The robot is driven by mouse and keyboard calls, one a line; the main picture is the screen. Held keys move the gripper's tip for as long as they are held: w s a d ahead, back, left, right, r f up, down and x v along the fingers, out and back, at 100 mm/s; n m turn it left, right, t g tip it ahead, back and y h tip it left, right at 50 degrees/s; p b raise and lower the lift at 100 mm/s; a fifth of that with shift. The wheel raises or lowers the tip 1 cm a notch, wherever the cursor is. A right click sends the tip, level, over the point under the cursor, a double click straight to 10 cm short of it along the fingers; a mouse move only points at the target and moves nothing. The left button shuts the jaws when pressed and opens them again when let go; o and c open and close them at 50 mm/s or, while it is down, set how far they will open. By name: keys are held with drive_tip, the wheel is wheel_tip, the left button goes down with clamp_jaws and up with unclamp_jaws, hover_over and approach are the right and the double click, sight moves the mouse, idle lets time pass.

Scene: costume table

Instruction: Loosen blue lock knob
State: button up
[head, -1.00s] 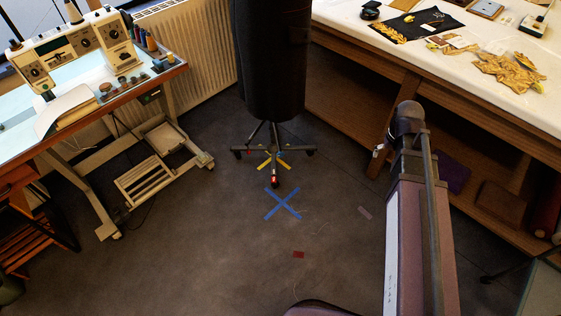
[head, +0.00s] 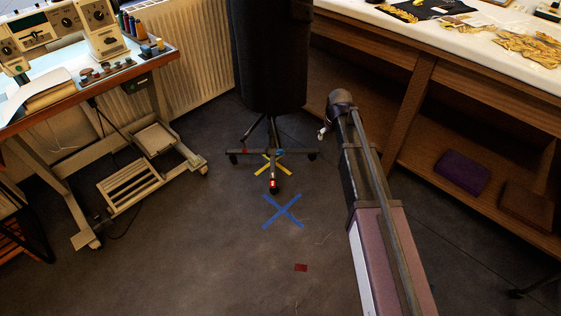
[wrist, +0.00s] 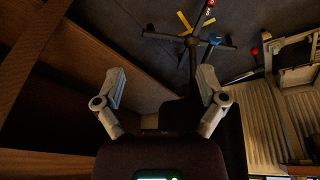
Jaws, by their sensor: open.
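The blue lock knob (wrist: 214,39) shows in the wrist view near the stand's column and legs, beyond the tip of my right-hand finger. In the head view, the blue knob (head: 280,153) is a small spot low on the black stand. The dress form (head: 268,55) stands upright above its wheeled base (head: 272,185). My gripper (wrist: 160,82) is open and empty, with its fingers apart and clear of the knob. In the head view, my gripper (head: 323,132) is small, to the right of the stand, its fingers hard to make out.
A wooden table (head: 425,80) with a lower shelf stands close on the right. A sewing-machine table (head: 100,95) stands at left, before a radiator (head: 200,60). A blue tape cross (head: 283,211) and a red patch (head: 301,267) mark the open floor in front.

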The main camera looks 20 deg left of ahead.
sight(280, 151)
drive_tip(key=w+a+f+n+b, duration=0.1)
drive_tip(key=w+a+f+b, duration=0.1)
drive_tip(key=a+f+b, duration=0.4)
drive_tip(key=w+a+f+n+t+y+b, duration=0.1)
drive_tip(key=a+f+b, duration=0.6)
drive_tip(key=a, duration=0.7)
drive_tip(key=shift+w+f+n, duration=0.25)
drive_tip(key=shift+w+n, duration=0.3)
drive_tip(key=shift+n, duration=0.15)
drive_tip(key=shift+f, duration=0.1)
drive_tip(key=b+x, duration=1.2)
drive_tip(key=x, duration=0.1)
drive_tip(key=shift+w+a+f, duration=0.2)
drive_tip(key=shift+w+f, duration=0.05)
drive_tip(key=c, duration=1.1)
drive_tip(key=shift+d, duration=0.25)
drive_tip(key=shift+c, duration=0.2)
drive_tip(key=shift+a+b, duration=0.25)
drive_tip(key=shift+b, duration=0.05)
